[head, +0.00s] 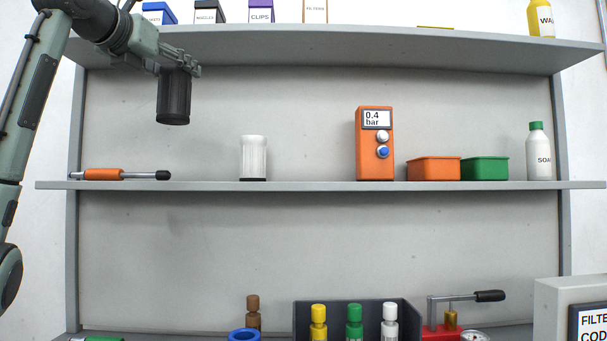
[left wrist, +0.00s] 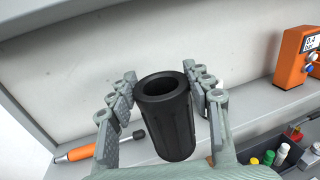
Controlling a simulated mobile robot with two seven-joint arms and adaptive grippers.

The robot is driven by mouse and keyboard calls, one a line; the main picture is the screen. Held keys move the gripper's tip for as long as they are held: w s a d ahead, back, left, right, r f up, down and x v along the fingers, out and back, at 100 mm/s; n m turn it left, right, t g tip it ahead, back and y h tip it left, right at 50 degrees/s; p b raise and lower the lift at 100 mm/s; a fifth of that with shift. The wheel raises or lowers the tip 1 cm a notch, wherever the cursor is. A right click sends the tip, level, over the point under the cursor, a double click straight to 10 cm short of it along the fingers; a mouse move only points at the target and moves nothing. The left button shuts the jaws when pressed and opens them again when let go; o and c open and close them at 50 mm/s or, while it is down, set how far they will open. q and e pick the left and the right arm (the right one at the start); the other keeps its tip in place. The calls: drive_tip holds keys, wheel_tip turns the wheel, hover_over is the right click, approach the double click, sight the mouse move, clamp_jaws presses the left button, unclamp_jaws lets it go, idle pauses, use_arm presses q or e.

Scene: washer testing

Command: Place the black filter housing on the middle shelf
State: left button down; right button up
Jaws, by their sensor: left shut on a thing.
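The black filter housing (head: 174,97) is a ribbed cylinder, held upright in my left gripper (head: 180,66) above the left part of the middle shelf (head: 320,185). There is clear air between its base and the shelf surface. In the left wrist view, the fingers of my left gripper (left wrist: 165,92) are on both sides of the housing (left wrist: 172,125), whose open round top faces the camera. My right gripper is not in view.
On the middle shelf are an orange-handled tool (head: 104,174), a white cylinder (head: 253,158), an orange pressure gauge box (head: 375,145) reading 0.4 bar, orange (head: 433,169) and green bins (head: 484,169), and a soap bottle (head: 539,155). Shelf space between tool and white cylinder is free.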

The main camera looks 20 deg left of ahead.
use_arm(q)
drive_tip(key=shift+w+d+f, duration=0.1)
drive_tip(key=shift+w, duration=0.05)
drive_tip(key=w+d+f, duration=0.1)
drive_tip(key=w+f, duration=0.9)
drive_tip(key=shift+w+d+f+b, duration=0.15)
drive_tip(key=shift+w+f+b, duration=0.05)
drive_tip(key=shift+w+b, duration=0.2)
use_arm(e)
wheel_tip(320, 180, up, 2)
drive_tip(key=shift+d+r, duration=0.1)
use_arm(q)
drive_tip(key=c, duration=1.1)
unclamp_jaws()
drive_tip(key=shift+f, duration=0.3)
drive_tip(key=shift+c, duration=0.2)
drive_tip(key=o, duration=0.4)
drive_tip(key=shift+r, duration=0.1)
drive_tip(key=shift+o, duration=0.2)
